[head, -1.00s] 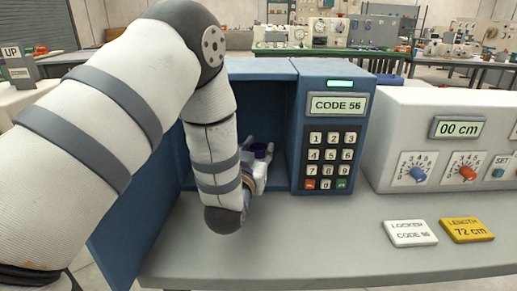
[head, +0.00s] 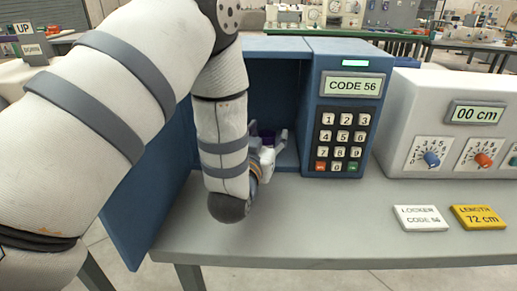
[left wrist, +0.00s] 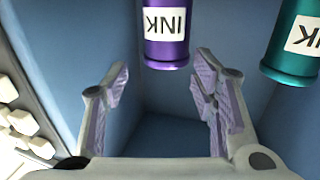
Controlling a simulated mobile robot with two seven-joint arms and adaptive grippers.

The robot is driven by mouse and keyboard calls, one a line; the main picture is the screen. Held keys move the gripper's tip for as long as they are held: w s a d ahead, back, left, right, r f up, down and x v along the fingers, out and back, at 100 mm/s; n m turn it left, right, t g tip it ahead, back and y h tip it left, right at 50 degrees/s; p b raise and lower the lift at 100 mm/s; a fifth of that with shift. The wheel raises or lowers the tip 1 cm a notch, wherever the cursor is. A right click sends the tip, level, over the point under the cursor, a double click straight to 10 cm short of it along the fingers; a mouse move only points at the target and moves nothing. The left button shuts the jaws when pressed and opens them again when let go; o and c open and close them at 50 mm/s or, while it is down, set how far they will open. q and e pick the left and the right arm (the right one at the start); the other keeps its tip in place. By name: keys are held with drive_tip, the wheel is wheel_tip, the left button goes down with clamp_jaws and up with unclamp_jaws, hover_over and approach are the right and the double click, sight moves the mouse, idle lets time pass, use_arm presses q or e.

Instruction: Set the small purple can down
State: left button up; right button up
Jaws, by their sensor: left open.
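The small purple can (head: 268,138) is in the open blue locker, mostly hidden behind my left gripper (head: 270,152) in the head view. In the left wrist view the purple can (left wrist: 166,35) shows with its INK label inverted. My left gripper (left wrist: 162,75) is open there, its fingers spread on either side of the line to the can, with gaps between fingers and can. A teal can (left wrist: 292,38) with an INK label is to the right of the purple one. What lies under the purple can is hidden. My right gripper is out of view.
The blue locker (head: 345,52) has a keypad (head: 341,138) right of its opening and an open door (head: 140,215) at left. A white control box (head: 455,95) stands further right. Two label plates (head: 420,217) lie on the grey table (head: 330,225), whose front is otherwise clear.

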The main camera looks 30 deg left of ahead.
use_arm(q)
drive_tip(key=v, duration=0.9)
drive_tip(key=shift+s, duration=0.2)
